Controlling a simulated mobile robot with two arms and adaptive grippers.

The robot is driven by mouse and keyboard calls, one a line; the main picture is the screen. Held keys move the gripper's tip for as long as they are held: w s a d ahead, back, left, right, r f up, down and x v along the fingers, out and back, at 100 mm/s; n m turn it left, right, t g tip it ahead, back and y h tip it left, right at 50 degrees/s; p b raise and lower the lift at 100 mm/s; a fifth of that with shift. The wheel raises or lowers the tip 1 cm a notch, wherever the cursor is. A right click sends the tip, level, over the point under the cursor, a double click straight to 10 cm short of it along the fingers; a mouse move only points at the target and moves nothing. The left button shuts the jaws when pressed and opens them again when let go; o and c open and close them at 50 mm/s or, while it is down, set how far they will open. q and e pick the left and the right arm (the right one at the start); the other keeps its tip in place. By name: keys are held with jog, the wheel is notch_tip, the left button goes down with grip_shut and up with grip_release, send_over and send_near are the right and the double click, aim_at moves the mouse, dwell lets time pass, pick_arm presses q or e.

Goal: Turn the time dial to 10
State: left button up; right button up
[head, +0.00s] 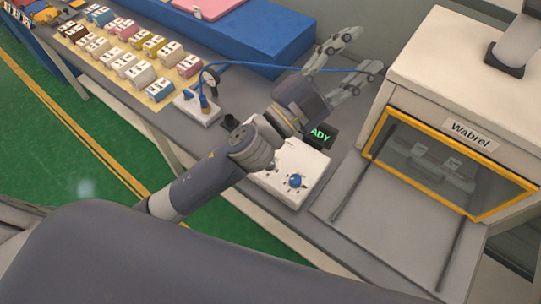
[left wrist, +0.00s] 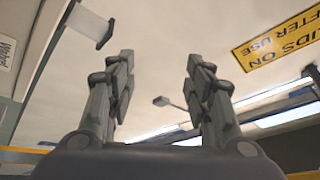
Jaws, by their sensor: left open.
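A white control box (head: 308,158) sits on the bench with a blue dial (head: 295,181) on its top. Small dark marks surround the dial, too small to read. A dark display (head: 321,136) behind the box shows green letters, partly covered by my left arm. My left gripper (head: 366,50) is raised beyond the box, well away from the dial. Its two fingers are spread and empty. The left wrist view (left wrist: 160,75) shows them apart with only the ceiling between. My left arm hides part of the control box. My right gripper is not seen.
A machine labelled Wabrel (head: 470,132) with a yellow-framed window stands at the right. A smaller white box (head: 197,108) with a blue cable stands left of my arm. A mat of small blocks (head: 160,92) and a blue case (head: 235,32) lie farther left.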

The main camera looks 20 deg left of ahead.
pick_arm(q)
jog(key=s+d+m+g+h, duration=0.8)
jog(key=s+d+m+g, duration=0.15)
jog(key=m+g, duration=0.45)
jog(key=m+g+y, duration=0.4)
jog(key=m+y, duration=0.6)
jog(key=y, duration=1.1)
send_near(269, 164)
jog(key=f+p, duration=0.1)
jog(key=f, duration=0.1)
jog(key=f+p, duration=0.1)
jog(key=f, duration=0.2)
jog(key=w+f+p, duration=0.1)
jog(key=f+p, duration=0.1)
jog(key=f, duration=0.1)
jog(key=shift+d, duration=0.1)
jog(key=shift+f, duration=0.4)
